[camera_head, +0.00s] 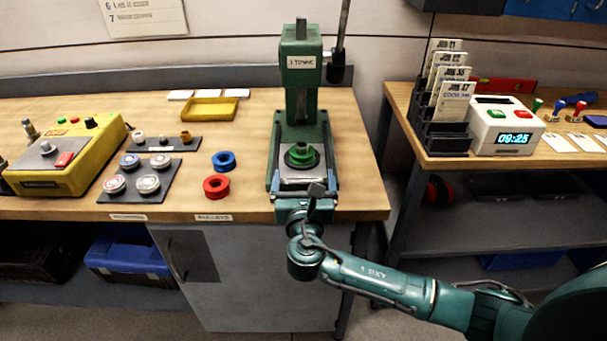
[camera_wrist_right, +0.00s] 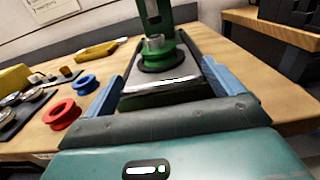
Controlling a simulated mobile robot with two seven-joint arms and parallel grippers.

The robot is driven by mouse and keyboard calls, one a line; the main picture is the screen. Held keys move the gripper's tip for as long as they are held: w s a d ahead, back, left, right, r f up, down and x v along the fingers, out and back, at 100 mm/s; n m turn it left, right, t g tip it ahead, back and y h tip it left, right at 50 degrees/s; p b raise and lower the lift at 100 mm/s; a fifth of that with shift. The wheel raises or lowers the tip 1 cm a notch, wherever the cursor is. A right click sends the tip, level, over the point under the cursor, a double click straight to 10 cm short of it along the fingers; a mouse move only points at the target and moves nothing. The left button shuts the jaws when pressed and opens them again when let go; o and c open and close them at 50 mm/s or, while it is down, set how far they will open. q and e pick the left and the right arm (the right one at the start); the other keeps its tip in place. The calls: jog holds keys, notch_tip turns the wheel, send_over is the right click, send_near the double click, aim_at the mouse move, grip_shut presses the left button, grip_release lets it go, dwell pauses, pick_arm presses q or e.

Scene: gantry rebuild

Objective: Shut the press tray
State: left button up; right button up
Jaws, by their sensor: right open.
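The green press (camera_head: 301,85) stands on the wooden bench. Low on its front is the press tray (camera_head: 290,182), a pale metal plate with a dark front edge, extending toward me. A green round piece (camera_head: 301,156) with a dark base sits at the tray. The tray also shows in the right wrist view (camera_wrist_right: 160,92), with the green piece (camera_wrist_right: 157,53) behind it. My right gripper (camera_head: 303,187) is at the front of the tray. Its blue fingers are spread wide, one on each side of the tray; contact is unclear. My left gripper is out of view.
Left of the press lie a blue ring (camera_head: 224,160), a red ring (camera_head: 216,186), a yellow tray (camera_head: 209,110) and a yellow control box (camera_head: 66,158). A second bench right holds a card rack (camera_head: 440,135) and a white clock box (camera_head: 506,124). A gap separates the benches.

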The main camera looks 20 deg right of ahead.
jog(key=shift+w+d, duration=0.2)
jog(key=shift+w, duration=0.5)
jog(key=shift+c, duration=0.4)
